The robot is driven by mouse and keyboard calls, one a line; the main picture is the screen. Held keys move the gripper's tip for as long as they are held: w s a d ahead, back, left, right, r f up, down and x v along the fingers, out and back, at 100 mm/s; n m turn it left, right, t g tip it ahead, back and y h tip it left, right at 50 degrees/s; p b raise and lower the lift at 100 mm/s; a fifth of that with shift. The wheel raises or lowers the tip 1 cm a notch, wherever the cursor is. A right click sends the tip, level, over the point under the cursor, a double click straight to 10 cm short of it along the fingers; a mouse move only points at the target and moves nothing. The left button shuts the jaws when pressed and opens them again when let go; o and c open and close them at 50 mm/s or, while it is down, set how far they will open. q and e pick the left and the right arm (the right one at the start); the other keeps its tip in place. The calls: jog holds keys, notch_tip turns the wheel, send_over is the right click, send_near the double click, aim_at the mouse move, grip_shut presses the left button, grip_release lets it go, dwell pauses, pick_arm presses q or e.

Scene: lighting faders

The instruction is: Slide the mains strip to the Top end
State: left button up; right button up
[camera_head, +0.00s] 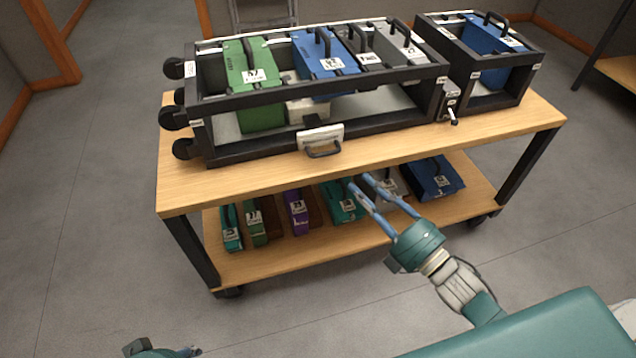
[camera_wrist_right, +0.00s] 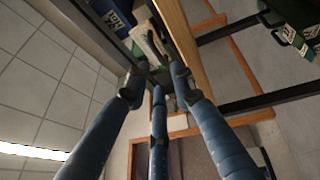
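I cannot tell for sure which part is the mains strip, as the labels are too small to read. A white labelled block with a dark handle (camera_head: 321,140) sits on the front rail of the large black rack (camera_head: 250,153). A pale block in the right wrist view (camera_wrist_right: 149,42), just beyond the fingertips, may be the same one. My right gripper (camera_head: 359,180) is in front of the table's front edge, its blue fingers spread and empty. They also show in the right wrist view (camera_wrist_right: 158,78). My left gripper (camera_head: 190,352) only peeks in at the bottom edge.
The large rack holds a green case (camera_head: 250,78), a blue case (camera_head: 318,62) and grey ones. A smaller rack (camera_head: 478,102) with a blue case stands to its right. The wooden cart's top (camera_head: 190,190) is clear along the front. Several cases stand on its lower shelf (camera_head: 250,268).

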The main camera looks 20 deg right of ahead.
aim_at(327, 154)
jog(key=x, duration=0.7)
jog(key=b+x, duration=0.1)
jog(key=x, duration=0.3)
jog(key=shift+s+a+r, duration=0.15)
jog(key=shift+a+r, duration=0.1)
jog(key=shift+r, duration=0.15)
grip_shut()
